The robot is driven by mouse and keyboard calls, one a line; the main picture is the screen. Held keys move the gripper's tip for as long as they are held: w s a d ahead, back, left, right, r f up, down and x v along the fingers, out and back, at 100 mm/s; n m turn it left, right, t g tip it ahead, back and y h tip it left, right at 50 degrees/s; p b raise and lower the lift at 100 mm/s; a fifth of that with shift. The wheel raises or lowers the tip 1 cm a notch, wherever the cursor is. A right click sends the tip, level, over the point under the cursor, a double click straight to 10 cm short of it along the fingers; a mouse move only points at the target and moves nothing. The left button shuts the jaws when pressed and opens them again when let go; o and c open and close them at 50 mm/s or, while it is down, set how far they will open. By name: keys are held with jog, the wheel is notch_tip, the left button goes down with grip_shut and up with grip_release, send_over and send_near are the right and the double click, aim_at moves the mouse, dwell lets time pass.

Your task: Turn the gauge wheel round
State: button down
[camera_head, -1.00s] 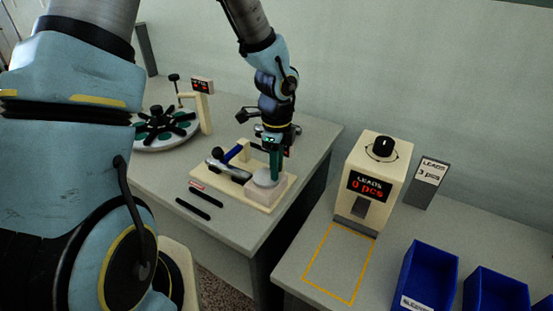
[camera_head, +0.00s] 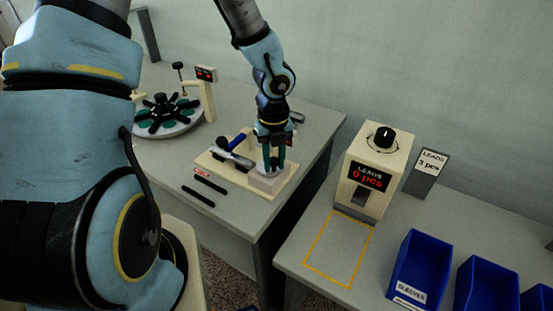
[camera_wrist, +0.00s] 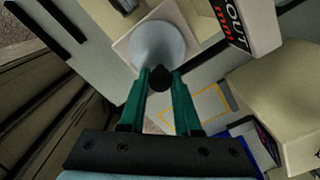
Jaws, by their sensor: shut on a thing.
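The gauge wheel (camera_wrist: 155,42) is a pale grey disc on a cream block, below my gripper in the wrist view. A black knob (camera_wrist: 159,78) stands by its near rim. My gripper (camera_wrist: 160,76) has its two green fingers closed on this knob, one on each side. In the head view my gripper (camera_head: 273,168) points down at the block at the right end of a cream fixture (camera_head: 278,191). The wheel is mostly hidden there by the fingers.
A blue-handled clamp (camera_head: 236,142) sits on the fixture left of my gripper. Two black rods (camera_head: 198,197) lie in front. A round turntable (camera_head: 170,130) stands at the back left. The LEADS counter (camera_head: 370,180) and blue bins (camera_head: 422,270) are on the right table.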

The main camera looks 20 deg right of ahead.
aim_at(262, 170)
jog(key=m, duration=0.1)
jog(key=a+m, duration=0.1)
jog(key=m, duration=0.1)
jog(key=shift+w+m, duration=0.1)
jog(key=shift+m, duration=0.2)
jog(key=m, duration=0.3)
jog(key=shift+w+a+m, duration=0.1)
jog(key=shift+a+m, duration=0.2)
jog(key=shift+a, duration=0.1)
jog(key=m, duration=0.4)
jog(key=shift+w+a, duration=0.35)
jog(key=shift+w+a+m, duration=0.1)
jog(key=shift+w+m, duration=0.05)
jog(key=shift+m, duration=0.7)
jog(key=shift+w+a+m, duration=0.1)
jog(key=shift+m, duration=0.75)
jog(key=c, duration=0.6)
grip_release()
notch_tip(262, 170, up, 11)
jog(key=shift+f, duration=0.1)
